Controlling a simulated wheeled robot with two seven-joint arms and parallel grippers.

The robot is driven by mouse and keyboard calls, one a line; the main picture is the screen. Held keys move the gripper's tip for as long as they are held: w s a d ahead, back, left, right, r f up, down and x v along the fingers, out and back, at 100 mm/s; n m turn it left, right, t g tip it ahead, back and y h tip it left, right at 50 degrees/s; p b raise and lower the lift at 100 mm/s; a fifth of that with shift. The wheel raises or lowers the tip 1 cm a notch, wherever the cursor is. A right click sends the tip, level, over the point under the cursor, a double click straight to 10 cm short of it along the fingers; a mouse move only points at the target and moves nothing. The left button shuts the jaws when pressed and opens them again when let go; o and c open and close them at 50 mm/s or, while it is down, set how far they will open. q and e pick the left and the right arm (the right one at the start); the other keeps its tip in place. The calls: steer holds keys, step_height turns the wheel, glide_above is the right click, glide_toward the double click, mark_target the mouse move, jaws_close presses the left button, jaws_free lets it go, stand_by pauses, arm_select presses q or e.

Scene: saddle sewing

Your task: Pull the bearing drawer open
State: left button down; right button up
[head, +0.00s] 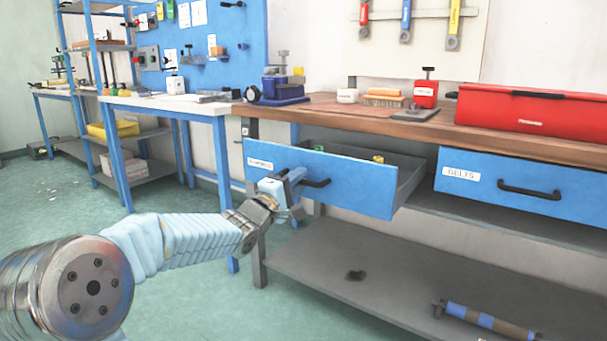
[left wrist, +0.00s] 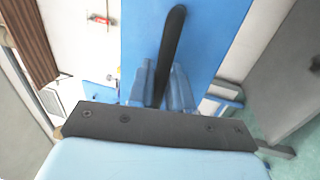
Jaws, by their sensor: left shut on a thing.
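The blue bearing drawer (head: 352,186) hangs under the wooden workbench and stands partly pulled out, with its grey side and open inside showing. Its label (head: 260,163) is too blurred to read surely. My left gripper (head: 296,184) is shut on the drawer's black handle (head: 318,183), at the left part of the handle. In the left wrist view the two fingers (left wrist: 166,88) close around the dark handle (left wrist: 172,45), in front of the blue drawer face (left wrist: 212,40). A few small green and yellow items (head: 378,158) show inside the drawer. My right gripper is not in view.
A second blue drawer (head: 580,191), labelled BELTS, is shut at the right. A red toolbox (head: 535,112) and a blue vise (head: 282,90) stand on the benchtop (head: 385,122). A grey lower shelf (head: 350,262) holds a roller (head: 488,322). Green floor at the left is clear.

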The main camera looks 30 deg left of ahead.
arm_select(q)
steer(key=shift+r+v, duration=0.2)
steer(key=shift+v, duration=0.85)
steer(key=shift+r+v, duration=0.2)
steer(key=shift+v, duration=0.85)
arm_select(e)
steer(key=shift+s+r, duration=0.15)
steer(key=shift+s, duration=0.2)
arm_select(q)
steer(key=c, duration=1.2)
jaws_free()
steer(key=shift+c, duration=0.2)
steer(key=p+v, duration=0.1)
steer(key=v, duration=1.3)
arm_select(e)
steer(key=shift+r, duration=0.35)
arm_select(q)
steer(key=shift+w+a+f, duration=0.1)
